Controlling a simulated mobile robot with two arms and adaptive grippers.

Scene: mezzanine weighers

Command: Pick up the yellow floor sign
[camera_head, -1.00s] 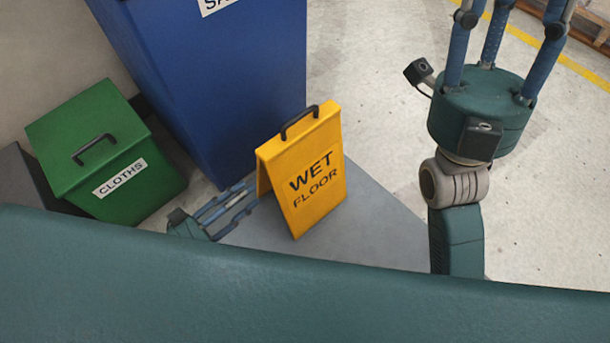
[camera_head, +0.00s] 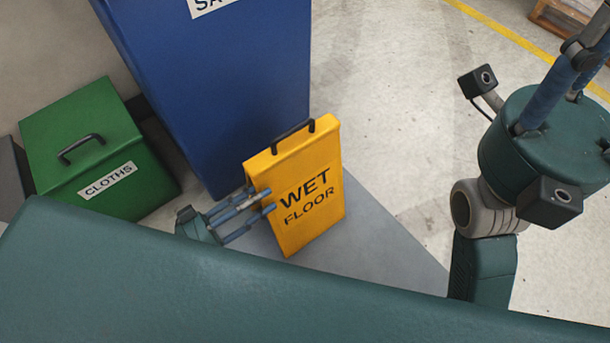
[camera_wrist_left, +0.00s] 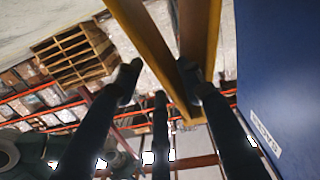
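The yellow floor sign (camera_head: 298,205), marked WET FLOOR with a dark handle on top, stands upright on a grey floor area. My left gripper (camera_head: 268,200) is at its left edge, with fingers across the front face near the lettering. In the left wrist view the fingers (camera_wrist_left: 160,85) are spread, and the sign's yellow panels (camera_wrist_left: 150,40) run in among them from above. Whether the fingers touch the sign is unclear. My right gripper (camera_head: 572,85) is at the upper right, away from the sign; its fingertips are cut off.
A tall blue bin (camera_head: 215,90) stands close behind the sign; it also shows in the left wrist view (camera_wrist_left: 270,60). A green CLOTHS box (camera_head: 85,150) is at left. Pale floor (camera_head: 400,130) right of the sign is clear. Wooden pallets (camera_wrist_left: 75,50) stand farther off.

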